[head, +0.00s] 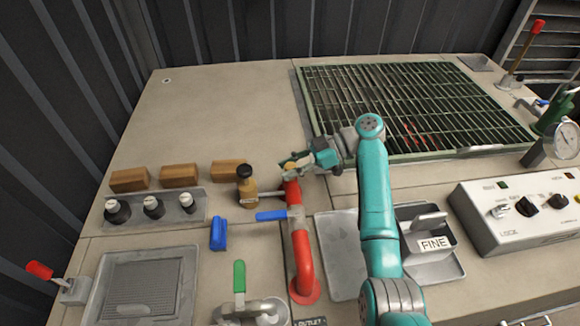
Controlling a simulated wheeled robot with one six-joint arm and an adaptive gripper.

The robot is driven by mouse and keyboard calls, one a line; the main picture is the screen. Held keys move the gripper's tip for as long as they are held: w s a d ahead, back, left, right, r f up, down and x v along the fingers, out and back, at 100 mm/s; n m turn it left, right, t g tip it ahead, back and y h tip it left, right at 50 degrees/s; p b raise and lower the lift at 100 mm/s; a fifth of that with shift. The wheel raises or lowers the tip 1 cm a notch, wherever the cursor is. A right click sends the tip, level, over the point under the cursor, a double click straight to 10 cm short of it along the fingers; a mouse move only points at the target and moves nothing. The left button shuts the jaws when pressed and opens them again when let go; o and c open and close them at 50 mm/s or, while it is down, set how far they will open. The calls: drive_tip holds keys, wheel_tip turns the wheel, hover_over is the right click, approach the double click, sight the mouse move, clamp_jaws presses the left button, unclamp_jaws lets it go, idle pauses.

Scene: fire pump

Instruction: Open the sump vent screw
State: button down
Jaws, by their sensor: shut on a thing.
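My gripper (291,166) is at the upper end of the red pipe (301,250), reaching in from the right. It is shut on a small part there, which its fingers mostly hide. I cannot make out the sump vent screw clearly; whether the held part is that screw is too small to tell. A blue lever (270,216) sticks out left from the red pipe, below my gripper. A brown bottle-shaped fitting (247,190) with a black cap stands left of the pipe, joined to it by a thin grey tube.
A green grating (345,100) lies behind my arm. Left are wooden blocks (178,175), black knobs (153,207) and a blue block (218,234). A green-handled valve (239,277) stands in front. A FINE-labelled tray (433,265) and switch box (490,235) are right. The back-left bench top is clear.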

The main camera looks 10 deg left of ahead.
sight(290, 166)
idle(0.4)
drive_tip(key=c, duration=0.8)
unclamp_jaws()
wheel_tip(290, 166, up, 10)
drive_tip(key=shift+r, duration=0.1)
